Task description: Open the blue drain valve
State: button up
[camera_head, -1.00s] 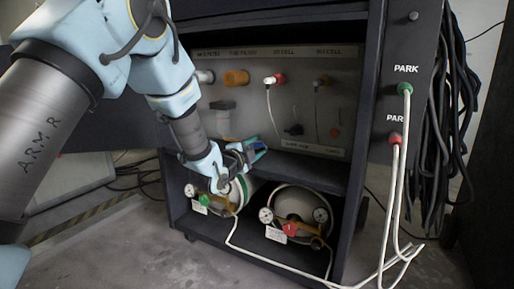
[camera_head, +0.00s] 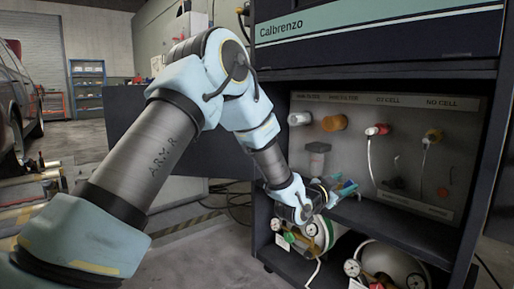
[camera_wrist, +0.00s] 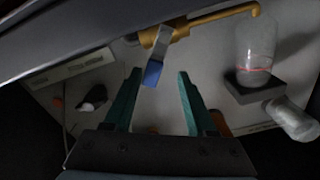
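In the wrist view, the blue drain valve has a brass body (camera_wrist: 158,36) and a grey lever with a blue tip (camera_wrist: 152,74). My gripper (camera_wrist: 160,73) is open, its two green fingers apart. The blue tip appears between the fingertips, nearer the left one; I see no clear contact, and the depth gap is hard to judge. In the head view, my gripper (camera_head: 345,188) is inside the cabinet opening, low in front of the panel. The valve cannot be made out there, as my gripper and wrist cover that area.
The cabinet panel (camera_head: 400,150) carries an orange fitting (camera_head: 333,123), a red fitting (camera_head: 378,130) and a clear jar (camera_head: 317,160), also in the wrist view (camera_wrist: 257,45). Gas bottles with gauges (camera_head: 390,265) lie on the lower shelf. Cabinet walls and shelf (camera_head: 400,225) surround my gripper closely.

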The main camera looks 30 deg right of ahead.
jog(key=n, duration=0.1)
jog(key=w+n, duration=0.1)
jog(key=n+p, duration=0.1)
jog(key=shift+w+a+r, duration=0.25)
jog(key=shift+w+r, duration=0.05)
jog(key=shift+r, duration=0.05)
jog(key=p+v, duration=0.3)
jog(key=v, duration=0.8)
jog(key=w+a+r+n+t+y+p, duration=0.1)
jog(key=w+a+r+n+y+p, duration=0.1)
jog(key=a+p, duration=0.4)
jog(key=w+a+r+n+t+y+p, duration=0.1)
jog(key=w+a+r+n+y+p, duration=0.1)
jog(key=w+a+r+y+p, duration=0.2)
jog(key=shift+w+a+r+n+p, duration=0.3)
jog(key=shift+w+a+r+p, duration=1)
jog(key=shift+a, duration=0.65)
jog(key=shift+w+r, duration=0.1)
jog(key=shift+r, duration=0.05)
